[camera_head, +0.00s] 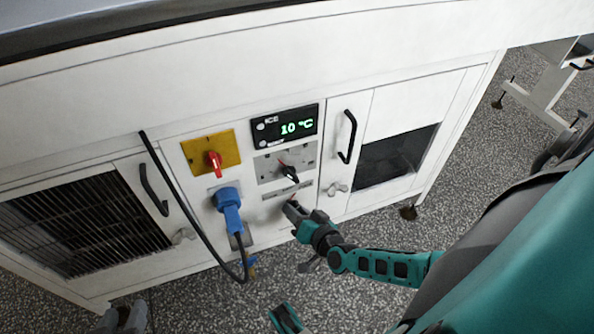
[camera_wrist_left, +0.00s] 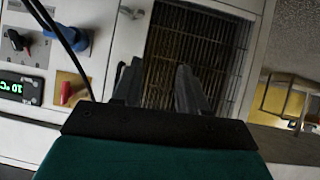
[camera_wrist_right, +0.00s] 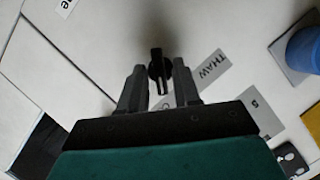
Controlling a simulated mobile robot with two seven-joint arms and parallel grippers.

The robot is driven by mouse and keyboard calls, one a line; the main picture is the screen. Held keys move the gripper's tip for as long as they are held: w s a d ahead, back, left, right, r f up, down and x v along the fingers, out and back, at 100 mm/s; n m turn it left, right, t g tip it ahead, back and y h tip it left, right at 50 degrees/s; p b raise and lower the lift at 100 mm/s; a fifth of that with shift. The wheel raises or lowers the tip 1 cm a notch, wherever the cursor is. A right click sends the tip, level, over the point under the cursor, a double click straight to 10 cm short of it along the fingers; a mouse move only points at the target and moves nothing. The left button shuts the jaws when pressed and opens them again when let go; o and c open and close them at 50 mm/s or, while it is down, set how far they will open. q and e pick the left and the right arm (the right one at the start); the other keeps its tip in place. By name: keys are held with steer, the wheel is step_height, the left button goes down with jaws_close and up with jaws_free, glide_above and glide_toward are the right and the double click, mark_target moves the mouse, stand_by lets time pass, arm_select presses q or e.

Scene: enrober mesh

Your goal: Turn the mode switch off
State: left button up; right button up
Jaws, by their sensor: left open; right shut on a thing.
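My right gripper (camera_head: 291,204) reaches the panel from below and is shut on the knob's handle; the exact contact is hard to see. My left gripper (camera_head: 122,320) is open and empty, low in front of the cabinet's left grille, away from the switch.
A red switch on a yellow plate (camera_head: 190,153) and a blue plug (camera_head: 228,196) with a hanging black cable are left of the knob. The display (camera_head: 286,127) reads 10 °C. Black door handles (camera_head: 348,136) stick out on both sides.

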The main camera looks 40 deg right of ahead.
arm_select(q)
steer(key=shift+y, duration=0.3)
steer(key=shift+s+a+r+p, duration=0.2)
steer(key=shift+r+p, duration=0.45)
steer(key=shift+p, duration=0.25)
steer(key=shift+s+a+r+p, duration=0.1)
steer(key=shift+a+r+p, duration=0.15)
steer(key=shift+r+p, duration=0.5)
steer(key=shift+s+a+r+p, duration=0.15)
steer(key=shift+r+p, duration=0.35)
steer(key=shift+p, duration=0.5)
arm_select(e)
steer(key=shift+a+r+n+g+h, duration=0.1)
steer(key=shift+n+g+h, duration=0.15)
steer(key=shift+n+h, duration=0.4)
steer(key=shift+a+f+n+g+h, duration=0.1)
steer(key=shift+n+g+h, duration=0.2)
steer(key=shift+n, duration=0.65)
steer(key=shift+a+r+n+g+h, duration=0.1)
steer(key=shift+n+g+h, duration=0.05)
steer(key=shift+n+h, duration=0.55)
steer(key=shift+w, duration=0.1)
steer(key=o, duration=0.7)
arm_select(q)
steer(key=shift+w+d+r, duration=0.1)
steer(key=shift+w, duration=0.05)
steer(key=shift+r, duration=0.1)
